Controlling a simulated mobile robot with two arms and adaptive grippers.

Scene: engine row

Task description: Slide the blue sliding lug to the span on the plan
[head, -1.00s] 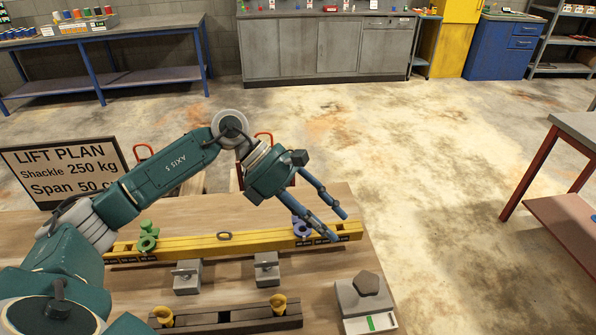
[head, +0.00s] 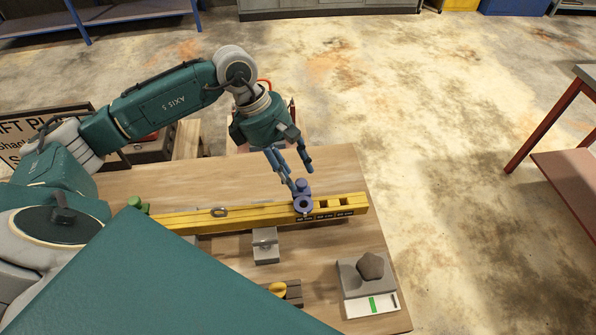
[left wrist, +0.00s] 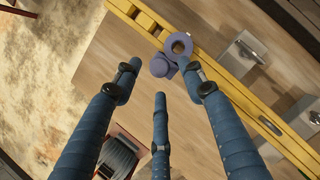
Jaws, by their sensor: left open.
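The blue sliding lug (head: 303,203) sits on the yellow beam (head: 250,215) toward its right end, beside the dark-labelled slots. In the left wrist view the lug (left wrist: 178,46) shows its ring and round knob just ahead of the fingers. My left gripper (head: 297,176) is open and empty, above and just behind the lug; in the left wrist view its fingers (left wrist: 160,85) are spread apart. The green lug (head: 137,206) is at the beam's left end, partly hidden by my arm. The lift plan sign (head: 40,135) is mostly covered by my arm, so its span figure is hidden.
A grey block (head: 265,246) stands in front of the beam. A scale with a dark stone (head: 371,266) is at the table's front right. The table (head: 335,170) behind the beam's right end is clear.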

